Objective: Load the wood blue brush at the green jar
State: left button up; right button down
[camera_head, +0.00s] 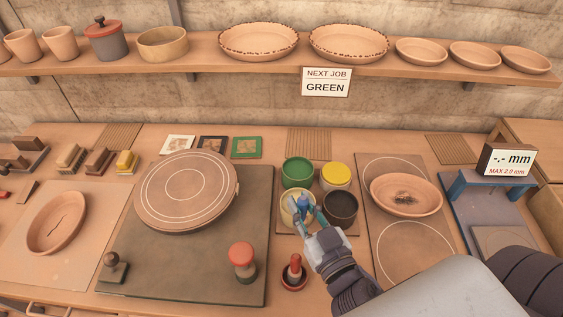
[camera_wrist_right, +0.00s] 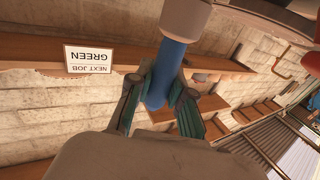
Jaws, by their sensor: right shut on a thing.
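My right gripper (camera_head: 306,214) is shut on a blue-handled tool, which looks like the blue brush (camera_head: 304,202), over the pale front-left jar (camera_head: 286,212). Whether the tool's lower end is inside that jar, I cannot tell. In the right wrist view, the blue handle (camera_wrist_right: 171,68) runs between the fingers (camera_wrist_right: 158,98) to a wider pale grey piece (camera_wrist_right: 186,18). The green jar (camera_head: 298,173) stands directly behind the pale jar, apart from the gripper. My left gripper is not in view.
A yellow jar (camera_head: 336,175) and a dark jar (camera_head: 341,206) stand beside these jars. A red-topped knob (camera_head: 242,256) stands in front. A sign (camera_head: 326,82) reads NEXT JOB GREEN.

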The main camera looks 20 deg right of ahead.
jog(key=w+d+r+p, duration=0.15)
jog(key=w+d, duration=0.25)
jog(key=w, duration=0.6)
jog(key=w+d+r+p, duration=0.1)
jog(key=w+d+p, duration=0.3)
jog(key=w, duration=0.5)
jog(key=f+b, duration=0.3)
jog(key=b, duration=0.1)
jog(key=d+f+b, duration=0.1)
jog(key=f+b, duration=0.1)
jog(key=b, duration=0.1)
jog(key=shift+w+f, duration=0.1)
jog(key=shift+f, duration=0.2)
jog(key=shift+f+b, duration=0.35)
jog(key=shift+f, duration=0.1)
jog(key=shift+a+f, duration=0.15)
jog(key=shift+f, duration=0.35)
dwell(1.1)
notch_tip(320, 180, up, 8)
jog(key=p, duration=0.6)
jog(key=shift+f+p, duration=0.15)
jog(key=shift+p, duration=0.25)
